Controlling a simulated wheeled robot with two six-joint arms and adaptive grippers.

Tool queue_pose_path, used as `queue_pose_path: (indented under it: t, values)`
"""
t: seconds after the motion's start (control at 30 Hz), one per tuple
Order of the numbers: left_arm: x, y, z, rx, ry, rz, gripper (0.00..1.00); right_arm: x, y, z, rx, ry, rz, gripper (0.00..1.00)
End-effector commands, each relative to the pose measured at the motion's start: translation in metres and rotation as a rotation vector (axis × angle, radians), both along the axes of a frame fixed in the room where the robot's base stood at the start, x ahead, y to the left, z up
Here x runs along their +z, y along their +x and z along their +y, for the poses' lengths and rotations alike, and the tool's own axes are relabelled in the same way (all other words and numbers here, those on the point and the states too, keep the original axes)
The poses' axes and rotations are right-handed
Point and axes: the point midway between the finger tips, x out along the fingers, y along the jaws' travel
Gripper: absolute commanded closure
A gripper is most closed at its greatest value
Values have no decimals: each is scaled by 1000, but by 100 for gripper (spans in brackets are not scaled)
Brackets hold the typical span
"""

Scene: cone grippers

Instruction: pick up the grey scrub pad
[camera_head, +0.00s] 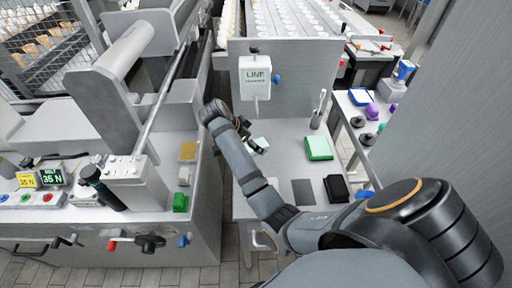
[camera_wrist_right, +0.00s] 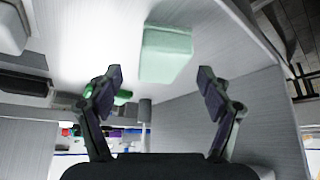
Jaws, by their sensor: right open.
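My right gripper (camera_head: 256,146) is over the left part of the grey worktop (camera_head: 282,140). In the right wrist view its two fingers (camera_wrist_right: 160,74) are spread wide with nothing held. A pale green block (camera_wrist_right: 167,52) lies beyond the fingertips, slightly right of the middle, apart from them; it is partly hidden by the gripper in the head view (camera_head: 262,142). A dark grey flat rectangle (camera_head: 302,192) lies at the worktop's front. A small light grey block (camera_head: 184,175) sits on the machine ledge at left. I cannot tell which grey piece is the scrub pad. My left gripper is not in view.
An upright panel with a white dispenser (camera_head: 255,76) closes the back. Tan (camera_head: 188,151) and green (camera_head: 180,202) blocks sit on the left ledge.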

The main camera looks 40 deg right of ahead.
Motion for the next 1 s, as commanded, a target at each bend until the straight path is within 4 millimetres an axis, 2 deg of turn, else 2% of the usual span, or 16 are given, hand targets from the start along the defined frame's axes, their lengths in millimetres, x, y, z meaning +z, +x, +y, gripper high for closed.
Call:
queue_pose_path:
  t: [0.1, 0.33, 0.67, 0.83, 0.87, 1.0]
  values:
    - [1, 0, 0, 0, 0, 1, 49, -10, 0, -7, -1, -1, 1, 21]
    - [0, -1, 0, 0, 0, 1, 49, -12, 1, -8, 0, 0, -1, 21]
    - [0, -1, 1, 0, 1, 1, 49, -12, 1, -8, 0, 0, -1, 65]
    - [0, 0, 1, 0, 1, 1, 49, -12, 1, -8, 1, 0, -1, 67]
    - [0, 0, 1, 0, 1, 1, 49, -12, 1, -8, 1, 0, -1, 70]
    - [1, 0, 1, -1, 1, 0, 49, -12, 1, -8, 1, 0, -1, 71]
